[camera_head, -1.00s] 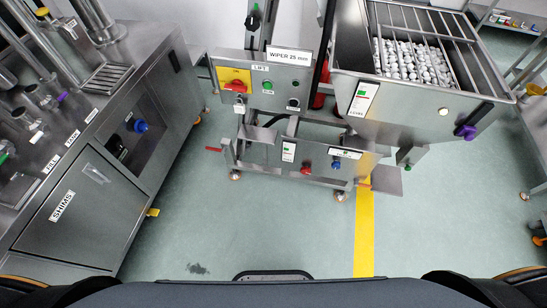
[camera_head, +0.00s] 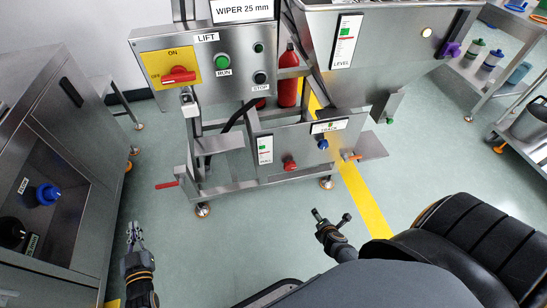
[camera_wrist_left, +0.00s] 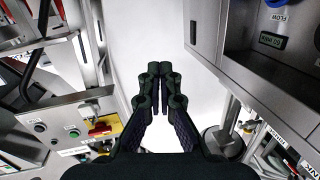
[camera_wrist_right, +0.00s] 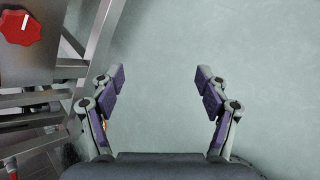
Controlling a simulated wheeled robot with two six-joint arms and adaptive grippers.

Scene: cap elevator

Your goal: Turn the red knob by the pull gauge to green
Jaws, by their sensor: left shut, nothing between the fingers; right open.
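The red knob (camera_head: 290,164) sits on the low steel panel, just right of the pull gauge (camera_head: 265,150), a white strip with green and red marks. The knob also shows at the top left of the right wrist view (camera_wrist_right: 18,27), with a white mark on its face. My right gripper (camera_head: 319,216) is open and empty, below and right of the knob, apart from it; its spread fingers show in the right wrist view (camera_wrist_right: 158,74). My left gripper (camera_head: 134,228) is shut and empty at the lower left, far from the knob; its fingers meet in the left wrist view (camera_wrist_left: 159,72).
A blue knob (camera_head: 323,144) sits right of the red one, under a small label plate (camera_head: 330,127). Above is the LIFT panel (camera_head: 205,75) with a red switch (camera_head: 180,75). A steel cabinet (camera_head: 60,180) stands at left. Open floor (camera_head: 230,240) lies in front.

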